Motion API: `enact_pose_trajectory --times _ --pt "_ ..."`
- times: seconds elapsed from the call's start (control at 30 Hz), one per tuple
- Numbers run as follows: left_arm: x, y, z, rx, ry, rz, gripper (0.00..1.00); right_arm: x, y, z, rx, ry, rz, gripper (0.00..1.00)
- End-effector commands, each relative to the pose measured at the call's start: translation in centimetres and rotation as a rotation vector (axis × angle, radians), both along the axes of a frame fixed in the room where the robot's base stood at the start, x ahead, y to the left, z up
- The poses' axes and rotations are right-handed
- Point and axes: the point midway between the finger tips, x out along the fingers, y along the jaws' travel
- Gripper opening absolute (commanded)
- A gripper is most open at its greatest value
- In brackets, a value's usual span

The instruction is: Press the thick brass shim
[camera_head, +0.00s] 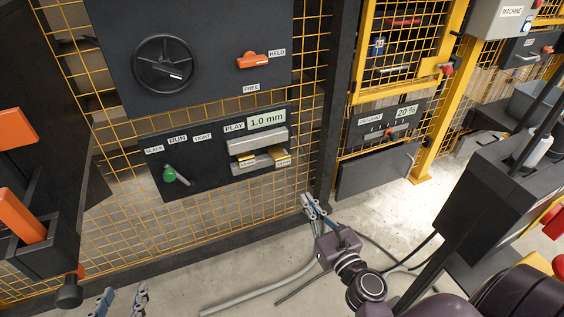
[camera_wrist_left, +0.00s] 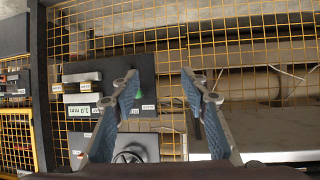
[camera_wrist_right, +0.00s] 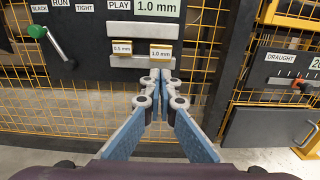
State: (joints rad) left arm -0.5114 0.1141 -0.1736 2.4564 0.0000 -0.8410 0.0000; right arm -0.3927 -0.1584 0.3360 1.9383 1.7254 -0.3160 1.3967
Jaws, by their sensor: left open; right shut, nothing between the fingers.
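The thick brass shim (camera_wrist_right: 160,51), labelled 1.0 mm, sits at the right of a grey holder on the dark panel; it also shows in the head view (camera_head: 281,157). A thinner shim (camera_wrist_right: 122,47), labelled 0.5 mm, sits to its left. My right gripper (camera_wrist_right: 158,80) is shut and empty, its tips appearing just below the thick shim in the right wrist view. In the head view my right gripper (camera_head: 308,203) is below and right of the holder. My left gripper (camera_wrist_left: 160,78) is open and empty; its fingers show at the head view's bottom edge (camera_head: 121,298).
A display (camera_head: 266,119) reads 1.0 mm above the holder. A green-knobbed lever (camera_head: 171,174) is left on the panel. A black handwheel (camera_head: 163,63) and an orange handle (camera_head: 253,60) are above. A dark post (camera_head: 339,110) stands right of the panel. Hoses lie on the floor.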

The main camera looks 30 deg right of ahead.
Motion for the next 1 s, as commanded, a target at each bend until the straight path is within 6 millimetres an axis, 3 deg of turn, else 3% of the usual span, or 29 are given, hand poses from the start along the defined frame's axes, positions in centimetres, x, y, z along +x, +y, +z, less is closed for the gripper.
enact_pose_trajectory --times 0.33,0.47,0.8,1.0 --pt "-0.1 0.0 -0.1 0.001 0.005 0.0 0.41 0.2 0.0 0.0 0.001 -0.001 0.0 0.0" --pt "-0.5 0.2 -0.6 0.009 0.037 0.002 0.41 1.3 0.0 0.1 0.001 -0.002 0.001 0.0" --pt "-3.2 1.3 -3.6 0.047 0.202 0.015 0.41 8.1 -0.4 0.3 -0.001 -0.004 0.001 0.0" --pt "-3.2 1.3 -3.7 0.047 0.203 0.015 0.41 11.8 -0.6 0.0 -0.001 -0.001 0.001 0.0"
